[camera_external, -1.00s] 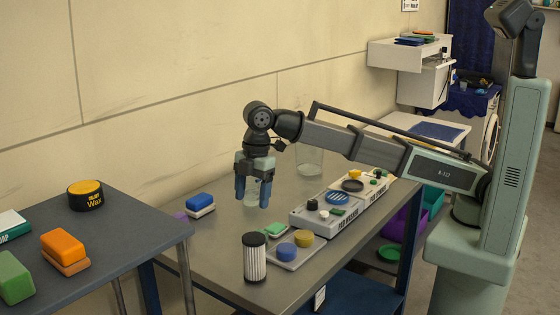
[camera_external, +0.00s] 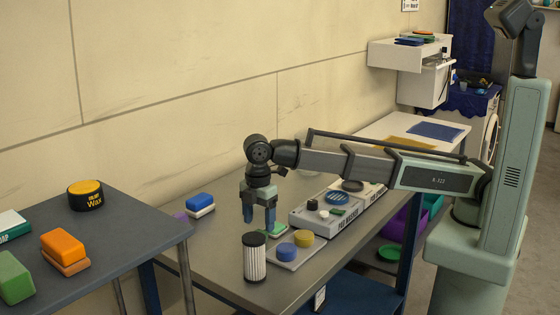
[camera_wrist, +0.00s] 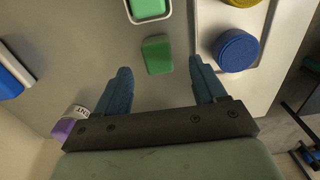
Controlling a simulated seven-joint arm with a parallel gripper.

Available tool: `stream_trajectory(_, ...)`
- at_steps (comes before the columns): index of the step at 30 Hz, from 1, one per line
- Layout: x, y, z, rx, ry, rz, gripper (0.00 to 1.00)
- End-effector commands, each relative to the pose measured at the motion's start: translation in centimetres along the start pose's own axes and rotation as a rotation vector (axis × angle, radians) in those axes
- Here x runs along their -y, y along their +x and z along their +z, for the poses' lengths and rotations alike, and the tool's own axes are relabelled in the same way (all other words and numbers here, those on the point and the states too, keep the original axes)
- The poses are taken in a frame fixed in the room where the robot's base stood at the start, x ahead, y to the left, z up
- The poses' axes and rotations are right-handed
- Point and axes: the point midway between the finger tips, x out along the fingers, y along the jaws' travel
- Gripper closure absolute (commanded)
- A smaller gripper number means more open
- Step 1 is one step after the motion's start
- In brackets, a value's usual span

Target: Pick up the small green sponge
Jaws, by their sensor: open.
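The small green sponge (camera_wrist: 157,55) lies flat on the metal table in the wrist view, between my fingertips and apart from both. In the external view it is mostly hidden by my gripper and the filter. A second green piece (camera_wrist: 149,8) sits in a white-rimmed dish just beyond it; it also shows in the external view (camera_external: 279,229). My gripper (camera_external: 258,226) is open and empty, pointing down over the table, with its two blue fingers on either side of the sponge in the wrist view (camera_wrist: 160,66). The height gap is hard to tell.
A white tray (camera_external: 296,263) with a blue round pad (camera_external: 287,251) and a yellow one (camera_external: 304,238) lies close by. A black-topped pleated filter (camera_external: 254,258) stands nearby. A blue-and-white block (camera_external: 200,205) and a purple item (camera_external: 180,216) lie to the left.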

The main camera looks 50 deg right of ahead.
Motion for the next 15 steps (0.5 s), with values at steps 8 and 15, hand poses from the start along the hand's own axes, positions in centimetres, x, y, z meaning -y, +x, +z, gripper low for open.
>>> stream_trajectory(8,-0.1,1.8,0.0,0.000,0.000,-0.001,0.30)
stream_trajectory(15,-0.2,4.7,0.0,0.001,-0.001,0.000,0.30)
